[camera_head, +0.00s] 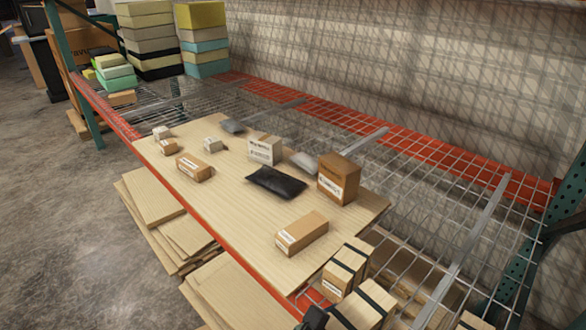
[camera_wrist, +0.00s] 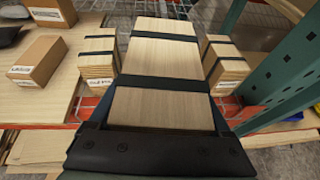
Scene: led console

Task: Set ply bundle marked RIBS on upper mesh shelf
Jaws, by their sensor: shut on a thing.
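A pale ply bundle with two black straps (camera_wrist: 163,60) fills the middle of the wrist view, lying lengthwise away from me. My gripper (camera_wrist: 165,125) is shut on its near end, with dark fingers along both sides. In the head view the same bundle (camera_head: 362,306) shows at the bottom edge, beside a dark part of my gripper (camera_head: 316,319). No marking on it is readable, so I cannot tell whether it says RIBS. The mesh shelf (camera_head: 440,200) is the wire deck on red beams. I cannot tell whether the bundle touches the mesh.
Strapped ply bundles stand close on both sides, left (camera_wrist: 98,62) and right (camera_wrist: 224,66). A green upright (camera_wrist: 280,75) rises at right. A plywood sheet (camera_head: 240,215) carries several cartons (camera_head: 302,234) and a black pouch (camera_head: 276,183). Bare mesh lies right of the sheet.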

